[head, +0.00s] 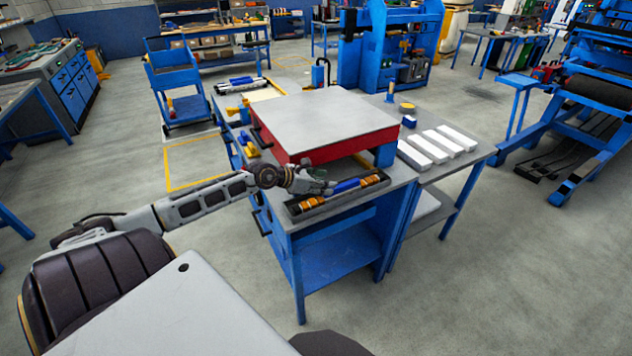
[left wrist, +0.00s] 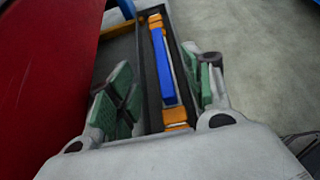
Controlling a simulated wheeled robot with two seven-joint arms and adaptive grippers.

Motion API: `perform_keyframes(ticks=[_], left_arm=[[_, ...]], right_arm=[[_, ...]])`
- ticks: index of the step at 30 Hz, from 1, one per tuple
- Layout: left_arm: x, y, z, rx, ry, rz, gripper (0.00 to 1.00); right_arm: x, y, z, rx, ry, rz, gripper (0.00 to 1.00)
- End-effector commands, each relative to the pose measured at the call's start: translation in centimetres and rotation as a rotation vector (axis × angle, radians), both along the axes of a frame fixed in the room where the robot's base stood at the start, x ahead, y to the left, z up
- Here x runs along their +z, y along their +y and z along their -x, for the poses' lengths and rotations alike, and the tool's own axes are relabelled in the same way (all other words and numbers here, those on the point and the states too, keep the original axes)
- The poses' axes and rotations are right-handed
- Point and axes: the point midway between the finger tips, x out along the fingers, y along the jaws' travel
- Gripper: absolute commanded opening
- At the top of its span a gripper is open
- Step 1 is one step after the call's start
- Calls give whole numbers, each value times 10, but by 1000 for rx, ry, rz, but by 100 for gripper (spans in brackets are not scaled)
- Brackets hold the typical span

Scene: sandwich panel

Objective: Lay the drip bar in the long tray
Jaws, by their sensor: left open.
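The drip bar, which I take to be the blue bar with orange ends (head: 346,186), lies lengthwise in the long dark tray (head: 325,207) at the table's front edge. My left gripper (head: 322,187) is at the tray's left part. In the left wrist view its green-padded fingers (left wrist: 163,82) are apart, one on each side of the bar, not visibly touching it. The bar's near end is partly hidden by the gripper. My right gripper is not in view.
A red-sided panel with a grey top (head: 325,120) stands just behind the tray; its red side (left wrist: 50,75) is close on the left in the wrist view. Several white blocks (head: 436,145) lie on the right table. The floor in front is clear.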

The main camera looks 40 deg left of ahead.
Motion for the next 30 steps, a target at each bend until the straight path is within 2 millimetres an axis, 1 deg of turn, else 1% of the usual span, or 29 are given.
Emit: perform_keyframes(ticks=[9,18,30], left_arm=[[7,6,13,1,1,2,51],[13,9,22,1,0,0,51],[15,10,24,0,-1,0,51]], right_arm=[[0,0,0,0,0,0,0],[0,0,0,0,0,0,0],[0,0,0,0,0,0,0]])
